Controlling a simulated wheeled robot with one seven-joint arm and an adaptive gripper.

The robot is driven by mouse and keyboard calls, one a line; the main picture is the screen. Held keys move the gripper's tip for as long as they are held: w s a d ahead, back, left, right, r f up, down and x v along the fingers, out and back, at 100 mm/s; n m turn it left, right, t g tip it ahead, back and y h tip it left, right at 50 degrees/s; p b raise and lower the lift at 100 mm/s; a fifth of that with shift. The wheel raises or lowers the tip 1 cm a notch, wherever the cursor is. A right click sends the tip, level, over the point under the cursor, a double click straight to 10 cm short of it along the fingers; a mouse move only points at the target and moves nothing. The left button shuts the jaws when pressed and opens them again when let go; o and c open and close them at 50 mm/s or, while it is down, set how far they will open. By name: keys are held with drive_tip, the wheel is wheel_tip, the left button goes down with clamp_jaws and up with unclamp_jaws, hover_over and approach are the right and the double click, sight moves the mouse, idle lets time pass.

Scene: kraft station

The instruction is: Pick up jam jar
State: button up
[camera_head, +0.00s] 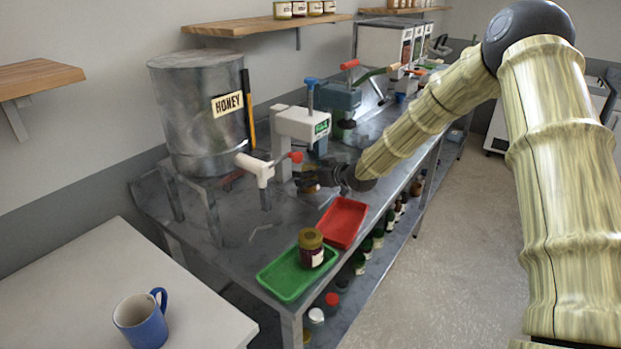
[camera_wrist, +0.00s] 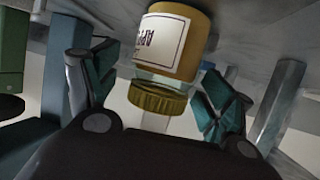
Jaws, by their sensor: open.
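My gripper (camera_head: 308,178) is open over the steel workbench, beside the white press. In the wrist view its two dark teal fingers (camera_wrist: 158,98) stand apart, one on each side of a jar. This jar (camera_wrist: 182,40) has yellow-orange contents, a gold lid and a white label starting "APP"; it appears lid-down in that view. I cannot tell if either finger touches it. In the head view it is mostly hidden by my gripper. Another jar (camera_head: 311,250), dark with a gold lid, stands upright in the green tray (camera_head: 276,283). Its label is too small to read.
A red tray (camera_head: 342,222) lies beyond the green tray. A metal honey drum (camera_head: 200,110) with a white spout (camera_head: 255,168) stands left of my gripper. The white press (camera_head: 302,124) and a green press (camera_head: 340,98) are close behind. Several jars sit on the lower shelf.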

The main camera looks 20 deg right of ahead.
drive_tip(key=shift+s+r, duration=0.15)
drive_tip(key=shift+r, duration=0.05)
drive_tip(key=shift+a+f, duration=0.1)
drive_tip(key=c, duration=0.4)
drive_tip(key=shift+w, duration=0.2)
drive_tip(key=c, duration=1.1)
